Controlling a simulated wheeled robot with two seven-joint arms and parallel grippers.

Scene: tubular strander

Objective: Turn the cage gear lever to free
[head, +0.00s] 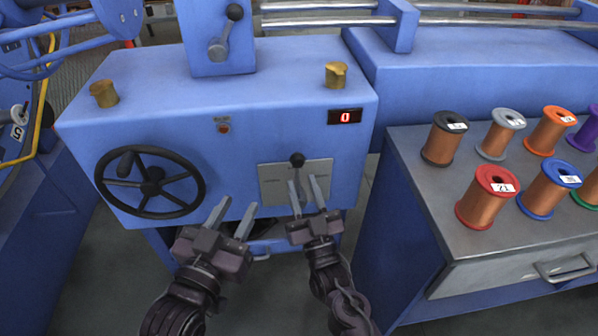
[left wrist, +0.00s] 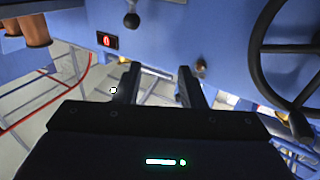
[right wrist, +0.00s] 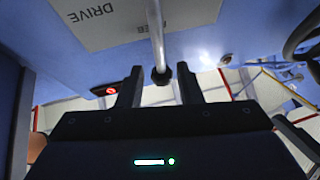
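The cage gear lever has a black knob (head: 297,159) and a metal rod, in front of a pale plate (head: 275,188) on the blue machine's front. In the right wrist view the plate (right wrist: 110,22) reads DRIVE, with partly hidden lettering beside the rod. My right gripper (head: 304,182) is open in front of the plate. In the right wrist view the lever's knob (right wrist: 161,76) lies between its spread fingertips, with gaps on both sides. My left gripper (head: 236,209) is open and empty, left of the plate and right of the handwheel.
A black handwheel (head: 151,182) is on the machine's left front. A red display (head: 345,117) reads 0 above right of the plate. Another black-knobbed lever (head: 218,45) is on the upright housing. A table (head: 470,225) with several wire spools stands at right.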

